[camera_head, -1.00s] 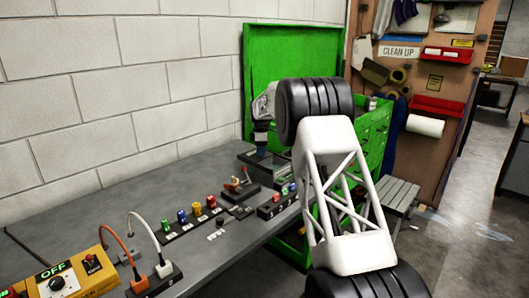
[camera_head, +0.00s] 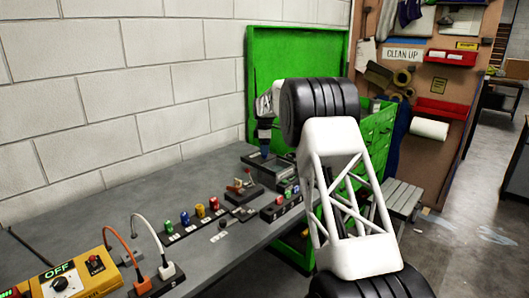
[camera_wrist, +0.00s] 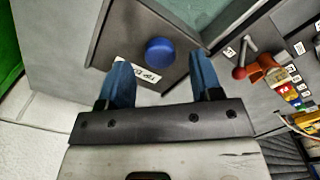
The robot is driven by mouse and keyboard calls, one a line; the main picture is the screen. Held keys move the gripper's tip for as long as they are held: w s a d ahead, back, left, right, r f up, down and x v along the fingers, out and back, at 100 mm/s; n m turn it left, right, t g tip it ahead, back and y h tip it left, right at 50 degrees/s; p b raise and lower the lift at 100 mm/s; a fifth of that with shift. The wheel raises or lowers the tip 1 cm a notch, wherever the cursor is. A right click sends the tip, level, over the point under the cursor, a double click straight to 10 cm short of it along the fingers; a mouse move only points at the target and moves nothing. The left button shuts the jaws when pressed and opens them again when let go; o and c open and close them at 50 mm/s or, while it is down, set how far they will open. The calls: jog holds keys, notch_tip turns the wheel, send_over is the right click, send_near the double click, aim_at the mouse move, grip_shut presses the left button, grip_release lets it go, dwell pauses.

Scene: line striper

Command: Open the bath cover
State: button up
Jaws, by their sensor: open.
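The bath is a dark grey box (camera_head: 277,172) at the far end of the grey bench, with its cover lying flat. In the wrist view, a greenish pane (camera_wrist: 190,12) shows in a grey frame. A round blue knob (camera_wrist: 161,51) sits on the grey surface beside it, near a white label (camera_wrist: 138,73) whose text I cannot read fully. My gripper (camera_wrist: 161,66) has its blue fingers apart, one on each side of the knob's near edge; no contact is visible.
A lever switch (camera_head: 244,187) stands close in front of the box. A row of coloured plugs (camera_head: 200,212) and a yellow OFF control box (camera_head: 70,275) lie nearer along the bench. A green cabinet lid (camera_head: 298,50) rises behind. A brick wall borders the left.

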jog(key=shift+r, duration=2.85)
jog(key=shift+s+r, duration=0.1)
jog(key=shift+s+d+r, duration=0.1)
jog(key=shift+s+r, duration=0.05)
jog(key=s+d+r+m, duration=0.3)
jog(key=s+d+r, duration=0.15)
jog(key=s, duration=0.85)
jog(key=s+d+r+m+t, duration=0.1)
jog(key=s+d+r+m, duration=0.35)
jog(key=s, duration=0.75)
jog(key=s+d+r+m, duration=0.2)
jog(key=s+r, duration=0.4)
jog(key=s, duration=0.7)
jog(key=s+d+f+m, duration=0.1)
jog(key=s+f+m, duration=0.2)
jog(key=s, duration=1)
jog(key=s+d+f+m+t, duration=0.1)
jog(key=s+f, duration=0.4)
jog(key=s, duration=0.9)
jog(key=s+d+f+m, duration=0.3)
jog(key=s+f+m, duration=0.1)
jog(key=s, duration=0.9)
jog(key=shift+s+f+m+t, duration=0.2)
jog(key=shift+s+m+t, duration=0.1)
jog(key=shift+s+m, duration=0.1)
jog(key=shift+d, duration=0.1)
